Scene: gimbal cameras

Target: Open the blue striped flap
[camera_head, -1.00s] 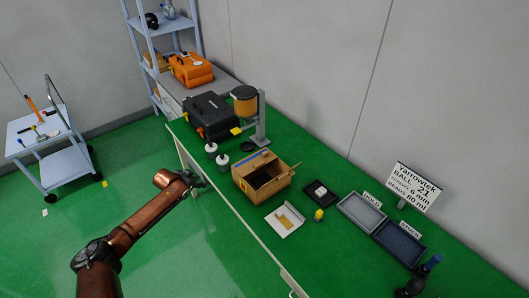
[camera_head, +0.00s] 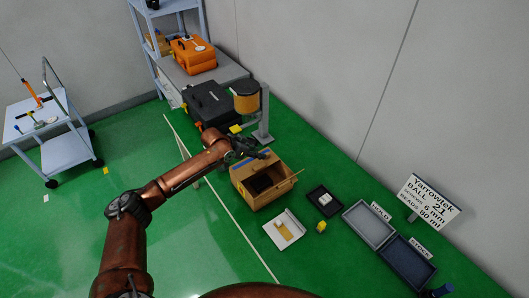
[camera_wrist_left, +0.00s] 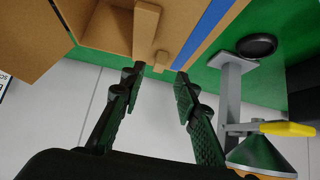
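The tan box (camera_head: 262,196) stands on the green bench with a dark opening in its top. A blue stripe (camera_wrist_left: 203,32) runs along its tan flap (camera_wrist_left: 228,22) in the left wrist view; in the head view my gripper partly covers this edge. A tan bar (camera_wrist_left: 146,30) and a small tan block (camera_wrist_left: 161,60) show beside the stripe. My left gripper (camera_head: 250,148) is over the box's back left edge. In the left wrist view its fingers (camera_wrist_left: 157,80) are spread with nothing between them, near the small block. My right gripper is out of view.
Another tan flap (camera_head: 284,188) sticks out at the box's right. A stand with an amber container (camera_head: 246,103) and a black case (camera_head: 208,104) are close behind the gripper.

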